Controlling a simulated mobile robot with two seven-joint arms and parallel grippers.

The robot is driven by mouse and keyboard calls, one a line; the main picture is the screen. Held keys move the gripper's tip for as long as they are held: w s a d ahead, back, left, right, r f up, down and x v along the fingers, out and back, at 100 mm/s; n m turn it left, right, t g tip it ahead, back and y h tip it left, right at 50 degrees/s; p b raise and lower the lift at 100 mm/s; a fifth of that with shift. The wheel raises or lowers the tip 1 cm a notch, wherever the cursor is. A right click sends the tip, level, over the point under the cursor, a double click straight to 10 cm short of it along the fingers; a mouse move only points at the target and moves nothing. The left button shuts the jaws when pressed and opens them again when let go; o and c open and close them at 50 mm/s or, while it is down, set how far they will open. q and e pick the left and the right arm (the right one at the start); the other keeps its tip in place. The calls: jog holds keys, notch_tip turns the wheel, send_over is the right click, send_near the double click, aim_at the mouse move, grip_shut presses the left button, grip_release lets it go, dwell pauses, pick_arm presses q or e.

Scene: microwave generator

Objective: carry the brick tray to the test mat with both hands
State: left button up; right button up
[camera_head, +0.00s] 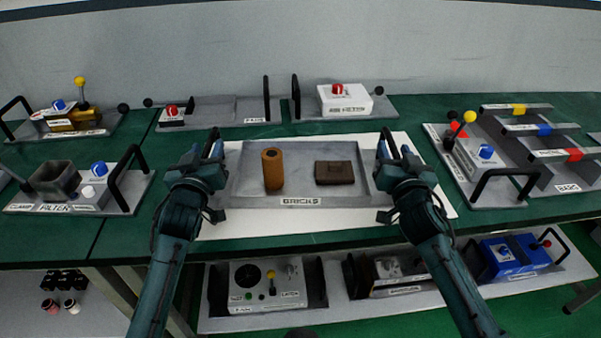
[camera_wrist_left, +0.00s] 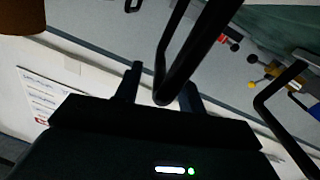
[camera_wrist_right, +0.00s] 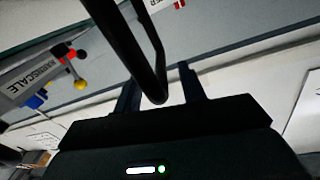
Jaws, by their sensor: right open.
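The grey brick tray (camera_head: 300,196), labelled BRICKS, lies over the white test mat (camera_head: 250,226) in the middle of the bench. An upright brown-orange cylinder (camera_head: 273,169) and a dark brown block (camera_head: 335,173) stand in it. My left gripper (camera_head: 213,152) is at the tray's left handle; in the left wrist view the black handle (camera_wrist_left: 180,50) passes between its spread fingers (camera_wrist_left: 160,88). My right gripper (camera_head: 392,154) is at the right handle; in the right wrist view that handle (camera_wrist_right: 150,60) lies between its open fingers (camera_wrist_right: 160,92).
A FILTER tray (camera_head: 75,190) stands to the left and a tray with a tall handle (camera_head: 485,165) to the right. Trays with a white box (camera_head: 345,98) and a red knob (camera_head: 172,111) line the back wall. More equipment (camera_head: 265,285) sits on a lower shelf.

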pick_arm(q)
jog(key=shift+w, duration=0.25)
pick_arm(e)
jog(key=shift+w, duration=0.25)
pick_arm(q)
jog(key=shift+c, duration=0.3)
pick_arm(e)
jog(key=shift+c, duration=0.3)
pick_arm(q)
grip_shut()
pick_arm(e)
grip_shut()
